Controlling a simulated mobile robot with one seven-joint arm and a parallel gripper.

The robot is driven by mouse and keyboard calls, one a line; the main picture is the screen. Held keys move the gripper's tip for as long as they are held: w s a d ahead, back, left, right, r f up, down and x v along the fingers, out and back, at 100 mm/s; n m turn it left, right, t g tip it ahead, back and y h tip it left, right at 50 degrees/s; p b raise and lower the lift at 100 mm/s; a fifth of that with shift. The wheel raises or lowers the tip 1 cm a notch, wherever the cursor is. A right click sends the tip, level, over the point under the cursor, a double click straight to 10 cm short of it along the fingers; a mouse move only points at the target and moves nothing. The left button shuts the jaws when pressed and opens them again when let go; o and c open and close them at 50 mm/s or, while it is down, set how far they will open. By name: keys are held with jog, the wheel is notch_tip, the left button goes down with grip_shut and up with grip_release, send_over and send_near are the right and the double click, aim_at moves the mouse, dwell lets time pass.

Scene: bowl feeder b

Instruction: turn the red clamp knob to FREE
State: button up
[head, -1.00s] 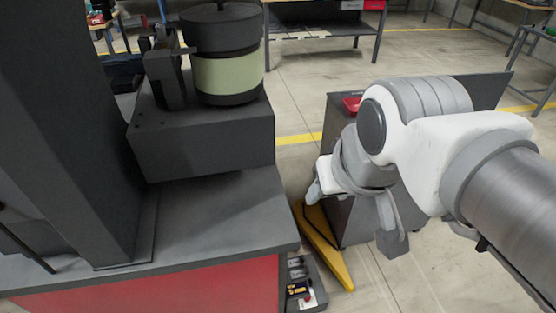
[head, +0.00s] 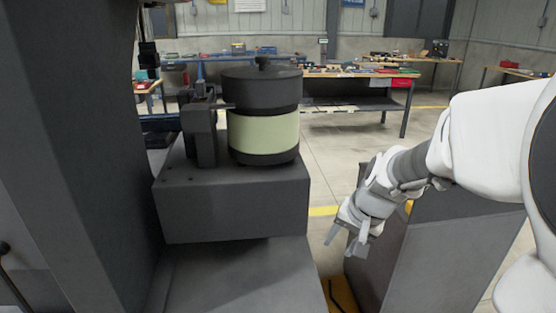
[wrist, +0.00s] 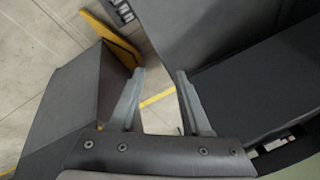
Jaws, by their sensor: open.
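The bowl feeder (head: 263,133) stands on a dark grey block (head: 235,205) left of centre in the head view. It is a dark drum with a pale green band and a dark lid. A small dark knob (head: 262,63) sits on top of the lid. No red clamp knob can be made out in either view. My gripper (head: 347,243) hangs to the right of the block, apart from it, pointing down. Its two fingers also show in the wrist view (wrist: 160,75), spread with nothing between them.
A large dark upright column (head: 75,150) fills the left side. A grey cabinet (head: 440,250) stands below my arm at the right. A yellow floor piece (head: 341,295) lies between bench and cabinet. Workbenches (head: 350,75) stand far behind.

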jog(key=w+d+f+m+b, duration=0.3)
jog(key=d+f+m, duration=0.1)
jog(key=f, duration=0.8)
jog(key=w+d+f+m+y+b, duration=0.1)
jog(key=w+d+f+m+b, duration=0.3)
jog(key=f, duration=0.9)
jog(key=w+d+f+m+b, duration=0.1)
jog(key=d+f+m, duration=0.3)
jog(key=f, duration=0.8)
jog(key=s+d+f+m+b, duration=0.1)
jog(key=s+f+m+b, duration=0.2)
jog(key=f, duration=0.8)
jog(key=s+f+m+g+b, duration=0.1)
jog(key=s+f+m, duration=0.3)
jog(key=f, duration=0.7)
jog(key=s+d+f+m+b, duration=0.1)
jog(key=s+f+m+b, duration=0.3)
jog(key=f, duration=0.8)
jog(key=w+a+f+b, duration=0.1)
jog(key=f+b, duration=0.1)
jog(key=f, duration=0.3)
jog(key=w+a+f+n+b, duration=0.1)
jog(key=a+f+b, duration=0.1)
jog(key=f, duration=0.3)
jog(key=w+a+f+n+b, duration=0.1)
jog(key=w+f+b, duration=0.1)
jog(key=f, duration=0.3)
jog(key=shift+a+y+b, duration=0.3)
jog(key=shift+a+b, duration=0.05)
grip_shut()
